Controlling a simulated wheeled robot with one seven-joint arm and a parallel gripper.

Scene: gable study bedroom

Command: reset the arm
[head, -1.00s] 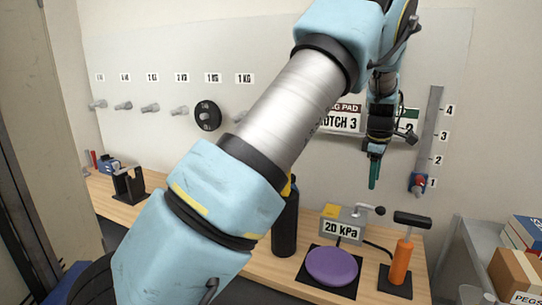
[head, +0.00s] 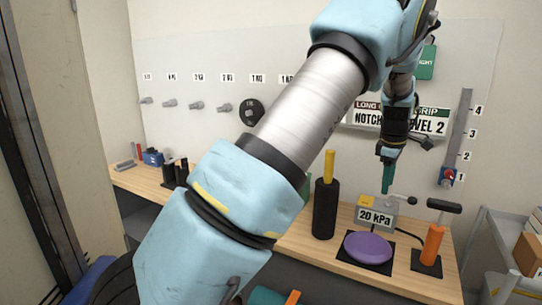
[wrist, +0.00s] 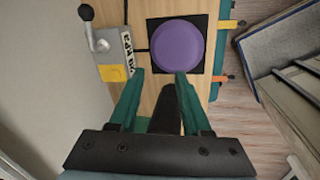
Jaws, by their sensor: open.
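My gripper (head: 388,178) hangs pointing down above the bench in the head view, its green fingers near the grey 20 kPa box. In the wrist view my gripper (wrist: 158,78) shows its two green fingers apart with nothing held between them. The purple round pad (head: 369,247) lies on a black square on the bench, and it also shows ahead of the fingers in the wrist view (wrist: 178,43). My blue and silver arm crosses the middle of the head view and hides part of the bench and wall.
On the wooden bench (head: 300,240) stand a black cylinder with a yellow top (head: 325,208), the 20 kPa box (head: 376,218) with a lever, and an orange pump (head: 432,245). The wall carries several pegs, a black disc (head: 251,112) and a numbered strip (head: 459,135). Shelving with boxes (head: 528,255) stands at right.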

